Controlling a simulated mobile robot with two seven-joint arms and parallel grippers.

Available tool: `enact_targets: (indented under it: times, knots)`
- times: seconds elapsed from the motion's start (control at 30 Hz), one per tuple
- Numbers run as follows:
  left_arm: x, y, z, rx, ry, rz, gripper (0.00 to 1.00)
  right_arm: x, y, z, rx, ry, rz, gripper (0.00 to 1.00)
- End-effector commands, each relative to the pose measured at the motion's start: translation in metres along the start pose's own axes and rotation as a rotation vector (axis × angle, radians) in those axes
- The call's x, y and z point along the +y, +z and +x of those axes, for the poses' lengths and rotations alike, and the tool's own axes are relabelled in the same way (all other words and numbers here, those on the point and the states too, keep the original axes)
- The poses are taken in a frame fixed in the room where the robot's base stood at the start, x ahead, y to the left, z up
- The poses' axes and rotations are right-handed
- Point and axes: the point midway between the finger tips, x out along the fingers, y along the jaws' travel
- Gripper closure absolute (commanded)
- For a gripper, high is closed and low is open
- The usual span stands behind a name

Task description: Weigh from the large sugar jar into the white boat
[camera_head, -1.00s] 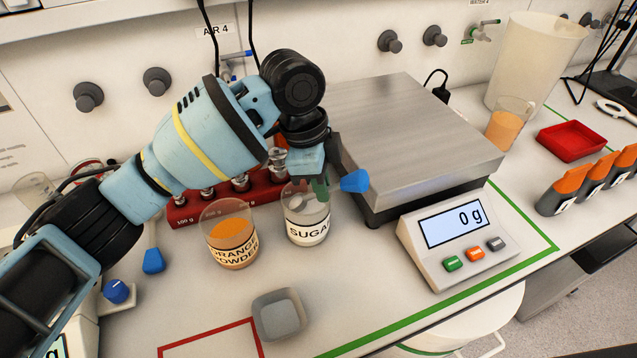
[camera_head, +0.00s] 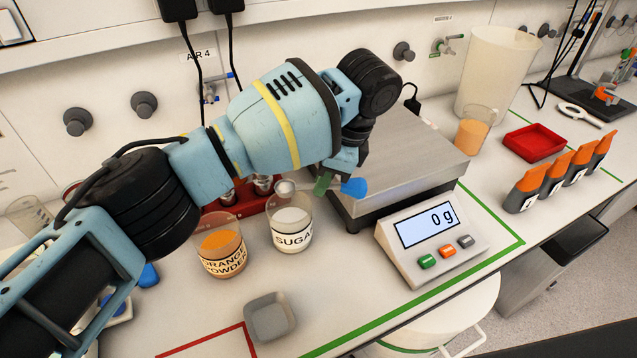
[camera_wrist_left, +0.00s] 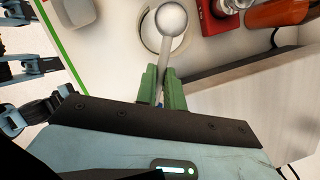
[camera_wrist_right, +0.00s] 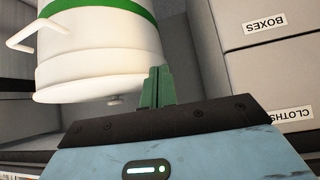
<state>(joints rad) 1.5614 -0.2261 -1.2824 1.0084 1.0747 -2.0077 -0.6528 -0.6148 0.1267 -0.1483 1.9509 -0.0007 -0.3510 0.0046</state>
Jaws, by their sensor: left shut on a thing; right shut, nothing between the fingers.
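The sugar jar (camera_head: 291,236), a clear beaker labelled SUGAR with white powder, stands left of the scale. My left gripper (camera_head: 323,182) is shut on a spoon with a blue handle (camera_head: 354,187). The spoon's bowl (camera_head: 284,187) is at or just above the jar's rim; in the left wrist view the bowl (camera_wrist_left: 171,18) overlaps the jar's mouth. I cannot tell whether it carries sugar. A small square boat (camera_head: 270,317), looking grey, sits on the table in front of the jar. The scale (camera_head: 433,226) reads 0 g. My right gripper (camera_wrist_right: 157,88) is shut and empty.
The orange powder beaker (camera_head: 221,252) stands close left of the sugar jar. A red weight rack (camera_head: 222,206) is behind. A red tray (camera_head: 534,143) and several orange-topped bottles (camera_head: 527,187) are right. A white bucket (camera_wrist_right: 97,55) shows near my right gripper.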

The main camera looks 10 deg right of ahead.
Motion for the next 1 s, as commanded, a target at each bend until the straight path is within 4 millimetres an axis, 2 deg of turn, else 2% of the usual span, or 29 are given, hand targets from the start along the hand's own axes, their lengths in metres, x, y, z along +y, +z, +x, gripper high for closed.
enact_targets:
  times: [0.03,0.1,0.5,0.77,0.87,1.0]
  knots:
    - [0.001,0.002,-0.012,-0.015,-0.013,-0.002,1.00,0.001,-0.010,0.000,0.020,0.003,-0.003,1.00]
    - [0.001,0.003,-0.017,-0.032,-0.014,-0.003,1.00,0.002,-0.016,-0.001,0.033,0.004,-0.005,1.00]
    - [0.000,0.005,-0.028,-0.086,-0.007,0.000,1.00,0.003,-0.015,-0.001,0.031,0.005,-0.005,1.00]
    - [-0.001,0.008,-0.027,-0.089,-0.007,0.000,1.00,0.003,-0.015,-0.001,0.030,0.005,-0.005,1.00]
    - [-0.003,0.019,-0.025,-0.089,-0.008,0.003,1.00,0.002,-0.014,-0.001,0.028,0.005,-0.005,1.00]
    - [-0.007,0.052,-0.017,-0.089,-0.013,0.016,1.00,0.003,-0.013,-0.002,0.027,0.005,-0.005,1.00]
